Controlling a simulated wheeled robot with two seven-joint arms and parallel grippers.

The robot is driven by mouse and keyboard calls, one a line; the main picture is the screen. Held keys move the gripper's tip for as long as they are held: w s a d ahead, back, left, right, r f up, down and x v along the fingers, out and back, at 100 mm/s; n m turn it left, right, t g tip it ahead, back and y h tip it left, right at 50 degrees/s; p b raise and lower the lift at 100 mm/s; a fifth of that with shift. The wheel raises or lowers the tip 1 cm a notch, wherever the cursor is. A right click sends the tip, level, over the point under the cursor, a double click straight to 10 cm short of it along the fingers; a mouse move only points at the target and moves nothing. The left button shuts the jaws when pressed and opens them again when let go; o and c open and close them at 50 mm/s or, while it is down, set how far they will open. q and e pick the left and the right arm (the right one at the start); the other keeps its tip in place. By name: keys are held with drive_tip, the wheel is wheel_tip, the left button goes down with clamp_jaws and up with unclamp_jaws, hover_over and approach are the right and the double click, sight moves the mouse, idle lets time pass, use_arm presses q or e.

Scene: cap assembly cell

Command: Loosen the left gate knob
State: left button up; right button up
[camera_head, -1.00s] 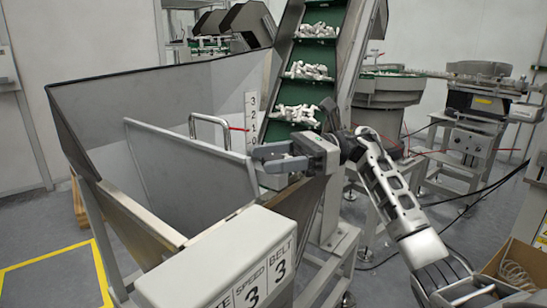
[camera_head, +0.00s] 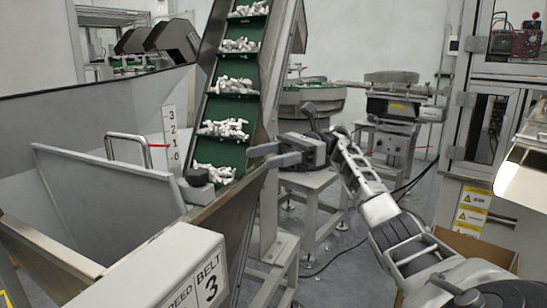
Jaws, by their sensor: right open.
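A small dark knob (camera_head: 197,177) sits at the hopper's inner edge, by the right end of the grey gate plate (camera_head: 105,195). I cannot tell whether it is loose or tight. A bent metal handle (camera_head: 128,148) stands behind the plate, beside a white scale (camera_head: 171,140) marked 3 to 0 with a red pointer. My right gripper (camera_head: 262,155) is open and empty, its fingers pointing left toward the knob. It is to the right of the knob and clearly apart from it, in front of the conveyor's side. My left gripper is not in view.
The green inclined conveyor (camera_head: 231,105) carries white caps up behind the knob. A white control box (camera_head: 165,270) labelled BELT 3 stands in front. A bowl feeder (camera_head: 312,98) stands behind my right arm. A cardboard box (camera_head: 470,249) is at the lower right.

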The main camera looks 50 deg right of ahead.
drive_tip(key=shift+s+d, duration=0.15)
drive_tip(key=shift+d, duration=0.35)
